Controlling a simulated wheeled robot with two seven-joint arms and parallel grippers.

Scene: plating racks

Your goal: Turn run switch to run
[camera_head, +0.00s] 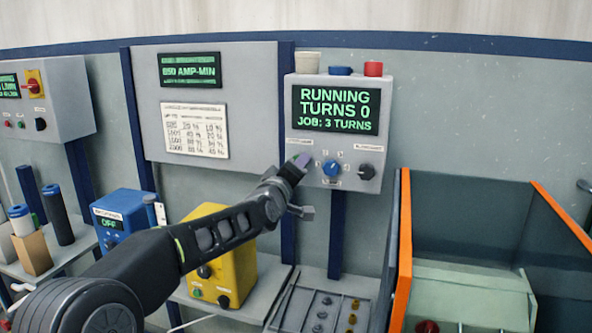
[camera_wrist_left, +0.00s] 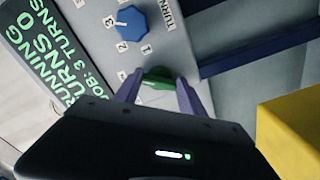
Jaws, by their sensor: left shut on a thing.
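The run switch (camera_wrist_left: 157,80) shows in the left wrist view as a green knob on the grey control box (camera_head: 294,100). My left gripper (camera_head: 301,162) is at the left of the box's lower front in the head view. In the left wrist view my left gripper (camera_wrist_left: 158,90) has a finger on each side of the green knob and is shut on it. The gripper hides the switch in the head view. The box's display (camera_head: 335,109) reads RUNNING, TURNS 0, JOB: 3 TURNS. My right gripper is not in view.
A blue numbered dial (camera_head: 330,168) and a black knob (camera_head: 367,172) sit right of my gripper. A yellow box (camera_head: 238,262) stands below my arm. An orange-edged tank (camera_head: 403,250) is at the right. A blue box (camera_head: 122,212) reading OFF is at the left.

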